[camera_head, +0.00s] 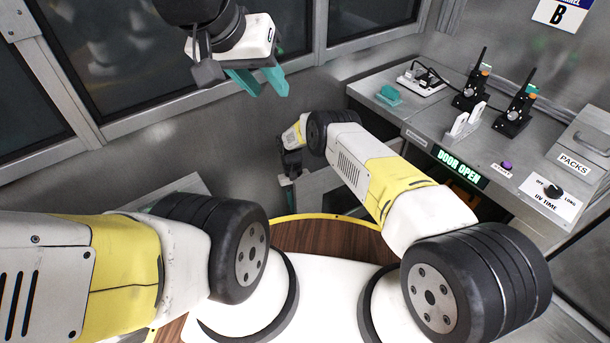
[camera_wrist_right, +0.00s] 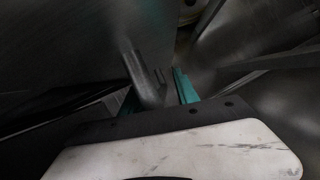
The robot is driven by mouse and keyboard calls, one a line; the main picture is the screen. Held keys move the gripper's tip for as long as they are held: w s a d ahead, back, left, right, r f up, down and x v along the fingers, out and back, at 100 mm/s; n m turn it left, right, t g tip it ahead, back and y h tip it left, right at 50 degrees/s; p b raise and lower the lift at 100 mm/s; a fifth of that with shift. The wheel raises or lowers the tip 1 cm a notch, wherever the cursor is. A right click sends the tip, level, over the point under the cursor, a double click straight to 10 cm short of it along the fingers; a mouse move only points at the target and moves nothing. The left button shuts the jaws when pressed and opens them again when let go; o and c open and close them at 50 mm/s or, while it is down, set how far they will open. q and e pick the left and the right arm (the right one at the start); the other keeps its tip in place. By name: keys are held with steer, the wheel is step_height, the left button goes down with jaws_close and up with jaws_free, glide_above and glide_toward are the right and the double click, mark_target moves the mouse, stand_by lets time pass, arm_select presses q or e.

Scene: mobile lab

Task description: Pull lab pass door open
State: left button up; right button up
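The lit "DOOR OPEN" sign (camera_head: 459,166) is on the front of the counter at the right. A grey panel (camera_head: 311,192) stands upright below the right gripper in the head view; I cannot tell for sure whether it is the pass door. My right gripper (camera_head: 291,160) is low beside it, its fingers mostly hidden. In the right wrist view, a grey upright bar (camera_wrist_right: 148,82) stands by the teal fingers of this gripper (camera_wrist_right: 160,92); whether they grip it is unclear. My left gripper (camera_head: 262,84) is raised at the top, teal fingers apart and empty.
The counter (camera_head: 400,115) carries a teal block (camera_head: 389,95), a power strip (camera_head: 420,82), two black radios (camera_head: 515,110) and a UV time knob (camera_head: 553,191). Dark windows (camera_head: 130,50) line the left wall. A round wooden surface (camera_head: 335,236) lies below.

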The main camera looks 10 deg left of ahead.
steer(key=v, duration=0.7)
steer(key=shift+w+r, duration=0.15)
steer(key=shift+r, duration=0.2)
